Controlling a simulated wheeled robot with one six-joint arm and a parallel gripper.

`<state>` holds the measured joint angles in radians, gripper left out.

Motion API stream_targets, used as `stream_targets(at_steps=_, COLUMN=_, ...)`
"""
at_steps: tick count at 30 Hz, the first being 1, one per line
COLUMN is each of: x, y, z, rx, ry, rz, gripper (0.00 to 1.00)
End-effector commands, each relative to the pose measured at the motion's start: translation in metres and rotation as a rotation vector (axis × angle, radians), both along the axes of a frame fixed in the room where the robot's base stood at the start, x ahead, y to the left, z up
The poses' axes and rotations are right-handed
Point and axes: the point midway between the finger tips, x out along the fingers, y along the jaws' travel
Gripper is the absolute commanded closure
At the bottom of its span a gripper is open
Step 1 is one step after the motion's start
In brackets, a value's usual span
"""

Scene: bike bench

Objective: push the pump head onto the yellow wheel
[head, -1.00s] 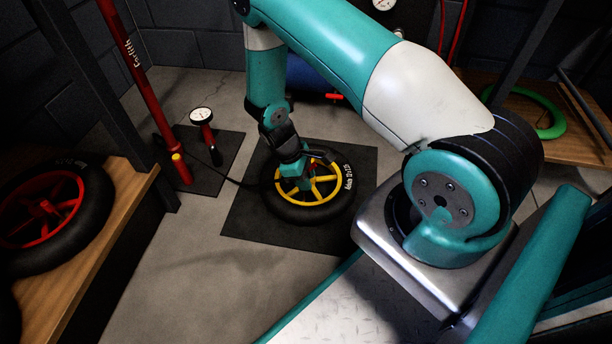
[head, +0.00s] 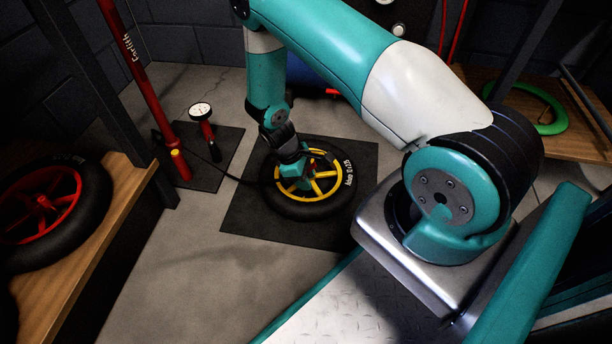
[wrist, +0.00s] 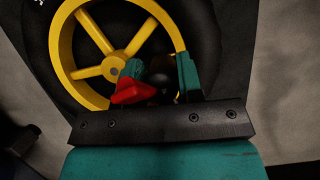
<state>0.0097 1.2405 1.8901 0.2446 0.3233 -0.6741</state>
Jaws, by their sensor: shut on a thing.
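The yellow wheel (head: 325,188) has yellow spokes and a black tyre and lies flat on a dark mat on the floor. In the wrist view the yellow rim and spokes (wrist: 105,44) fill the upper left. My gripper (head: 288,180) is low over the left part of the wheel, pointing down. In the wrist view my gripper (wrist: 160,82) is shut on the pump head (wrist: 132,92), a black piece with a red lever, beside the inner rim. The jaws hide part of the pump head, so I cannot tell whether it is seated on a valve.
A red floor pump (head: 180,165) with a separate round gauge (head: 200,111) stands on a mat at left; its black hose runs to the wheel. A red wheel (head: 40,215) lies on the wooden bench at left.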

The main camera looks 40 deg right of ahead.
Motion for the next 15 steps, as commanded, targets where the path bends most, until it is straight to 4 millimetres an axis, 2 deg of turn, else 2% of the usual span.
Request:
stream_targets(at_steps=7, x=-0.0002, y=0.0, z=-0.0057, rx=0.0, ry=0.0, rz=0.0, gripper=0.95)
stream_targets(at_steps=8, x=-0.0002, y=0.0, z=-0.0057, rx=0.0, ry=0.0, rz=0.0, gripper=0.64)
stream_targets(at_steps=9, x=-0.0001, y=0.0, z=-0.0052, rx=0.0, ry=0.0, rz=0.0, gripper=0.55)
stream_targets(at_steps=12, x=-0.0002, y=0.0, z=-0.0051, rx=0.0, ry=0.0, rz=0.0, gripper=0.37)
stream_targets(at_steps=15, x=-0.0002, y=0.0, z=-0.005, rx=0.0, ry=0.0, rz=0.0, gripper=0.37)
